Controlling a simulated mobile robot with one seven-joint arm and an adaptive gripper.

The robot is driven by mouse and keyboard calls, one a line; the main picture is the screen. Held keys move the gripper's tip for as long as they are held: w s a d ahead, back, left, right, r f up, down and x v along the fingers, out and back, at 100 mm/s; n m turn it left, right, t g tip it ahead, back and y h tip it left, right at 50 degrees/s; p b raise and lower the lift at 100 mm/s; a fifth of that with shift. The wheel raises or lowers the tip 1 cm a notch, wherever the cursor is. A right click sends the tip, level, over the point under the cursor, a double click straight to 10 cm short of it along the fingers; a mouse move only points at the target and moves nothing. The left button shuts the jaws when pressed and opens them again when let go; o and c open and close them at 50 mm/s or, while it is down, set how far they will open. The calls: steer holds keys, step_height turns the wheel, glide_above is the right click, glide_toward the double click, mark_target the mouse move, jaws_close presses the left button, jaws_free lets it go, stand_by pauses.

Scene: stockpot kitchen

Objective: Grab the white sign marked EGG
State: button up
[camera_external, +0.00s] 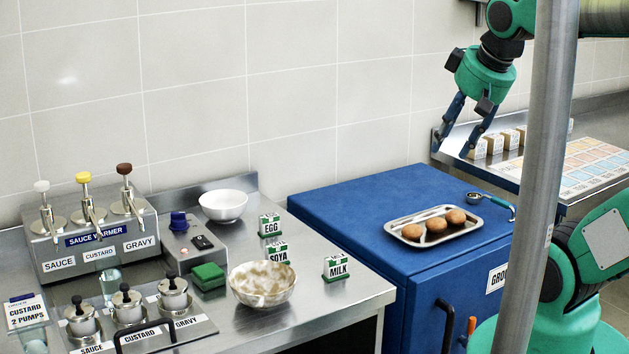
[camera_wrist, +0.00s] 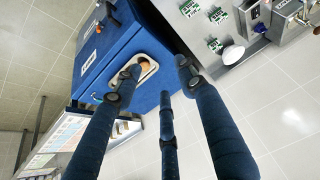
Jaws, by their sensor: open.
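The white EGG sign (camera_external: 270,226) has green bands and stands upright on the steel counter, behind the SOYA sign (camera_external: 277,252) and right of the white bowl (camera_external: 223,205). In the wrist view, the small green-and-white sign closest to the white bowl (camera_wrist: 233,54) appears to be the EGG sign (camera_wrist: 214,45); its lettering is too small to read. My gripper (camera_external: 450,153) is open and empty, fingers pointing down, high at the right near the wall and well apart from the sign. Its dark blue fingers (camera_wrist: 158,78) spread across the wrist view.
The MILK sign (camera_external: 337,267) and a marbled bowl (camera_external: 262,285) stand in front. A sauce warmer (camera_external: 88,239) is at the left. A blue cabinet (camera_external: 345,205) bearing a tray of brown patties (camera_external: 408,240) lies between my gripper and the signs. A metal pole (camera_external: 535,180) partly blocks the view.

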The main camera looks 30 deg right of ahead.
steer(key=shift+o, duration=0.2)
steer(key=shift+w+r, duration=0.1)
steer(key=w+a+r+m+g+p, duration=0.1)
steer(key=w+r+m, duration=0.1)
steer(key=w, duration=0.4)
steer(key=w+a+r+m+p, duration=0.1)
steer(key=w+m+p, duration=0.15)
steer(key=w, duration=0.35)
steer(key=m+g+p, duration=0.5)
steer(key=m+p, duration=0.1)
steer(key=m, duration=0.8)
glide_above(269, 217)
step_height(269, 217, down, 21)
steer(key=shift+r, duration=0.2)
steer(key=shift+f+b, duration=0.5)
steer(key=shift+f, duration=3.8)
